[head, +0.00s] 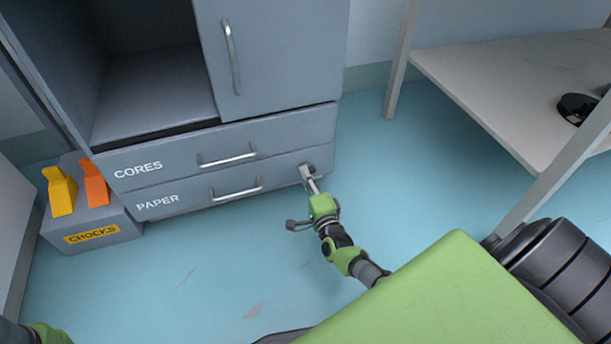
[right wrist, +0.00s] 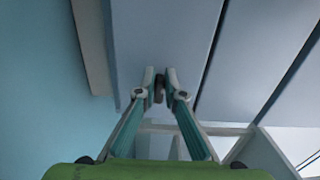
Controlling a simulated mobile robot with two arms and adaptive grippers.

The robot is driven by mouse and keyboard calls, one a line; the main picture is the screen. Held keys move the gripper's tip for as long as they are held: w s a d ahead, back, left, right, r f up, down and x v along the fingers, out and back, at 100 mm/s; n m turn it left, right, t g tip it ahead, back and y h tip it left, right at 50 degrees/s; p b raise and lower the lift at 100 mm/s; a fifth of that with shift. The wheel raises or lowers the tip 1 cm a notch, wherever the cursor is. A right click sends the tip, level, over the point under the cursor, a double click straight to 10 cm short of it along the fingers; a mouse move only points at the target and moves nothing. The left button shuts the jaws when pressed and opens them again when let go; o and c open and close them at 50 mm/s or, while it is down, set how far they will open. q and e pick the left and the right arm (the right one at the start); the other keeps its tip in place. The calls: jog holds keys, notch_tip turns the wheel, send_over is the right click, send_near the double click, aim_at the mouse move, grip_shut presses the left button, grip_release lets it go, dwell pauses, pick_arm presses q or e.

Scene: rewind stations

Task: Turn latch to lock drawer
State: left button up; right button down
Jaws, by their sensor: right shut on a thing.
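The grey cabinet has a PAPER drawer (head: 175,204) at the bottom and a CORES drawer (head: 180,167) above it. Both fronts look closed and flush. A small latch (head: 305,168) sits at the right end of the PAPER drawer. My right gripper (head: 308,174) reaches it from the front right and is shut on it. In the right wrist view, the two fingertips (right wrist: 160,84) pinch a small dark part of the latch (right wrist: 159,90) against the grey front. The fingers largely hide the latch, so its exact angle is unclear. My left gripper is out of view.
A grey CHOCKS box (head: 95,222) with yellow and orange chocks stands left of the cabinet. A white table (head: 500,85) with a dark round object (head: 577,107) stands at the right. The blue floor (head: 215,270) before the drawers is clear.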

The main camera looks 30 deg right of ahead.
jog(key=c, duration=2.1)
grip_release()
jog(key=shift+c, duration=0.2)
